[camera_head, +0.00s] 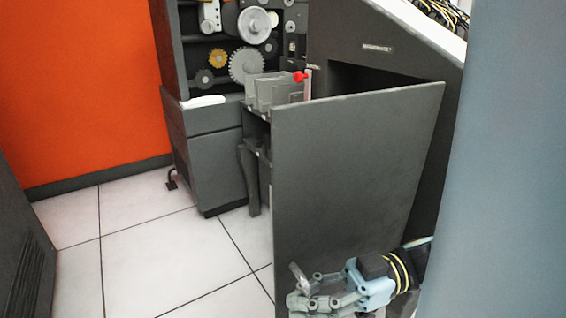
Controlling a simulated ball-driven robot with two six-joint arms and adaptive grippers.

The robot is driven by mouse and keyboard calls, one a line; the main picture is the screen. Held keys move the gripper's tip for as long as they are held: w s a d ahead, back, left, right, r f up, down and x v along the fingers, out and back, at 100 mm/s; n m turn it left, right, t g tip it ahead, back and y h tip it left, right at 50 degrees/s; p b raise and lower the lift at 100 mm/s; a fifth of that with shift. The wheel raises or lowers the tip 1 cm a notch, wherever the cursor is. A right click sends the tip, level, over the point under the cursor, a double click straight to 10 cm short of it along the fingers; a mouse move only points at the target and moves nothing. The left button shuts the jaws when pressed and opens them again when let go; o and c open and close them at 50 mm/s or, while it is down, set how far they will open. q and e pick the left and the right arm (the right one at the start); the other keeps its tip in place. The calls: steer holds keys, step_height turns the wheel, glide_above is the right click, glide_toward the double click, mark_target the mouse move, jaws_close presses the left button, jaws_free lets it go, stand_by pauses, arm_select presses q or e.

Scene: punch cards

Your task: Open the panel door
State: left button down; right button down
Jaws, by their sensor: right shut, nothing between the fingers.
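The panel door (350,180) is a flat dark grey sheet in the middle of the view. It stands upright and swung out from the machine, with a dark opening (365,78) showing behind its top edge. My right gripper (302,298) is at the bottom of the view, in front of the door's lower part. Its pale blue-grey fingers are shut and empty. I cannot tell whether they touch the door. My left gripper is not in view.
The grey machine cabinet (212,165) stands behind the door, with exposed gears (246,66) and a red knob (300,76). A dark cabinet (22,250) is at the left edge. The white tiled floor (150,250) between them is clear. An orange wall (75,90) is behind.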

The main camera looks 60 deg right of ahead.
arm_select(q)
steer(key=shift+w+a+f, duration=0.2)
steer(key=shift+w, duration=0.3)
arm_select(e)
steer(key=shift+s+a+f+n+g+y, duration=0.1)
steer(key=shift+s+a+n+g+y, duration=0.2)
steer(key=shift+s, duration=0.4)
steer(key=shift+s+a+r+n+g+y, duration=0.1)
steer(key=shift+s+n+g+y, duration=0.2)
steer(key=shift+s+g, duration=0.25)
steer(key=shift+s+a+f+n+g+y, duration=0.1)
steer(key=shift+s+a+n+g+y, duration=0.15)
steer(key=shift+s, duration=0.55)
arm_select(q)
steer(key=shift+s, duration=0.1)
arm_select(e)
steer(key=shift+s, duration=0.15)
steer(key=c, duration=1.6)
jaws_free()
steer(key=shift+s+d, duration=0.1)
steer(key=shift+s, duration=0.05)
steer(key=shift+c, duration=0.2)
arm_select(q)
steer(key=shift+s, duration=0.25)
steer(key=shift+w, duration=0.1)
